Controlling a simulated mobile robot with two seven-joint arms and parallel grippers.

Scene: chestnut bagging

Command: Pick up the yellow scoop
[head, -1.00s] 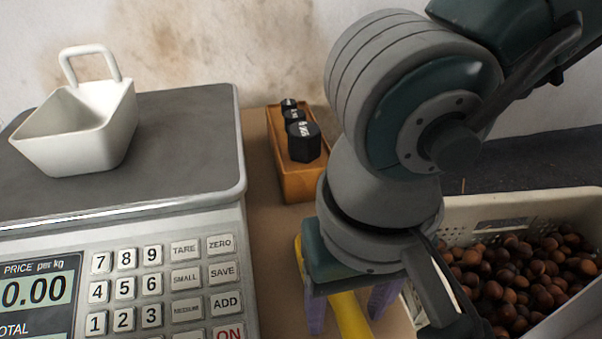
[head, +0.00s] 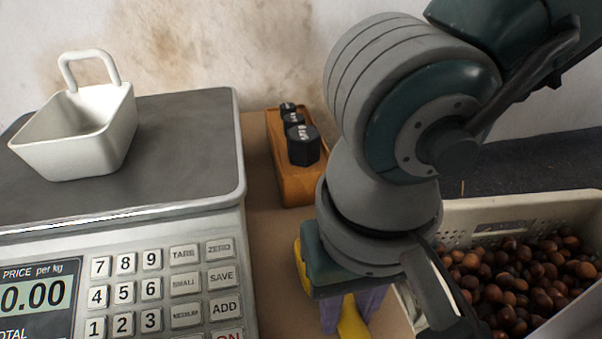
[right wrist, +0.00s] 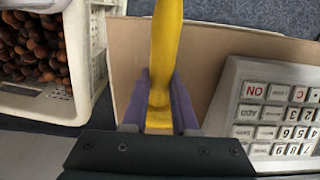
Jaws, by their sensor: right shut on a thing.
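The yellow scoop (head: 352,322) shows in the head view only as a short length of its handle below my right gripper, plus a yellow edge beside the gripper body. My right gripper (head: 353,308) points down with its purple fingers shut on the scoop's handle. In the right wrist view the yellow handle (right wrist: 166,45) runs up from between the two purple fingers (right wrist: 161,90) and out of the top of the picture. The scoop's bowl is not visible. My left gripper is not in view.
A grey scale (head: 215,215) with a white handled container (head: 75,140) on it stands left. A wooden block (head: 298,185) with black weights sits behind. A white crate (head: 470,212) of chestnuts (head: 520,280) is right. Bare brown board lies between scale and gripper.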

